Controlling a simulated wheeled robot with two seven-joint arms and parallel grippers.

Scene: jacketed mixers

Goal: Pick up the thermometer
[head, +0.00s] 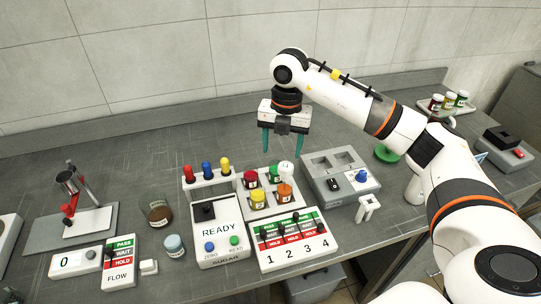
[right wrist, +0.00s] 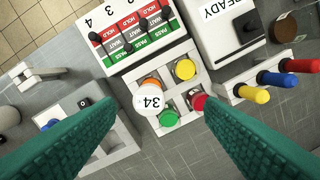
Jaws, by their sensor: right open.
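The thermometer (head: 287,168) has a round white dial head and stands at the orange-lidded jar (head: 285,189) in the white jar rack. In the right wrist view its dial (right wrist: 152,101) reads 34 and partly covers the orange lid. Its stem is hidden, so I cannot tell how deep it sits. My right gripper (head: 283,148) is open and empty above the thermometer, green fingers pointing down. In the right wrist view the dial shows between the open fingers (right wrist: 160,105), apart from both. My left gripper is not in view.
Red (head: 250,178), green (head: 274,172) and yellow (head: 258,199) lidded jars crowd the rack. A grey two-well unit (head: 325,183) stands to the right, a READY scale (head: 215,228) to the left and a numbered switch panel (head: 292,246) in front. The bench behind is clear.

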